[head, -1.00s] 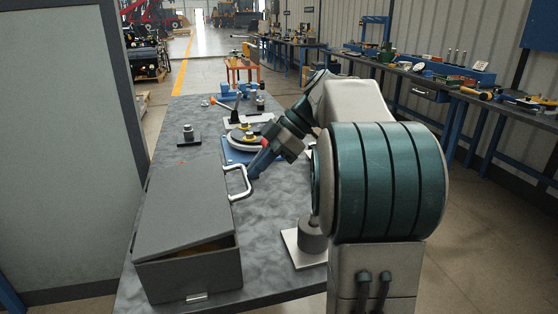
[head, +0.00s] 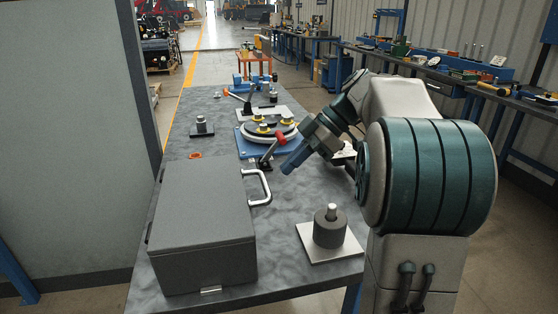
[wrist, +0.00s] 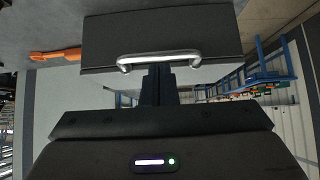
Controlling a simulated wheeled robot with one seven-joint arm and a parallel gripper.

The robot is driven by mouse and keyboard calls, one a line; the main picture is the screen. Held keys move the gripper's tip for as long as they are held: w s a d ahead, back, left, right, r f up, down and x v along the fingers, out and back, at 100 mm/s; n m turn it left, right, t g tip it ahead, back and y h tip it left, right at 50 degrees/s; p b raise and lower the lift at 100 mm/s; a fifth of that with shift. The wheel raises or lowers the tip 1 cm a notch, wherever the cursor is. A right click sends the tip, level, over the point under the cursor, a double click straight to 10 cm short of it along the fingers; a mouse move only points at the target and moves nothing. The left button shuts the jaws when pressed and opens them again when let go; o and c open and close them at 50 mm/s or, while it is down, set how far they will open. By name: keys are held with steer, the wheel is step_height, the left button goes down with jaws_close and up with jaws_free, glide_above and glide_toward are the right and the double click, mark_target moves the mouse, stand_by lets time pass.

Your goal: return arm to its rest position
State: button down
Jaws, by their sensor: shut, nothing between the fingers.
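My gripper (head: 291,167) is shut and empty, with its blue fingers above the workbench (head: 222,112), to the right of a dark grey box (head: 200,215). The box's lid (head: 200,190) lies flat and looks closed. Its silver handle (head: 264,188) is on the right side, a little nearer the camera than my fingertips and apart from them in the head view. In the wrist view my shut fingers (wrist: 158,85) point toward the box (wrist: 165,30) and its handle (wrist: 160,58). Whether they touch the handle is hard to tell there.
A grey cylinder on a white plate (head: 330,235) stands at the bench's near right. A blue fixture with a round disc (head: 266,133) and a red-knobbed lever (head: 270,150) stand beyond my gripper. A small post (head: 201,126) is at left.

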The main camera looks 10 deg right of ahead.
steer(key=d+f, duration=0.4)
steer(key=d, duration=0.2)
steer(key=s+a+r+m+t+h+p, duration=0.1)
steer(key=s+a+m+h+p, duration=0.3)
steer(key=s+m+p, duration=0.3)
steer(key=s+a+r+m+t+h+p, duration=0.1)
steer(key=s+a+m+h+p, duration=0.3)
steer(key=s+m+p, duration=0.4)
steer(key=shift+s+r+m+t+h, duration=0.3)
steer(key=shift+s+r+m+h, duration=0.25)
steer(key=shift+s+m, duration=1.45)
steer(key=shift+s+n, duration=0.5)
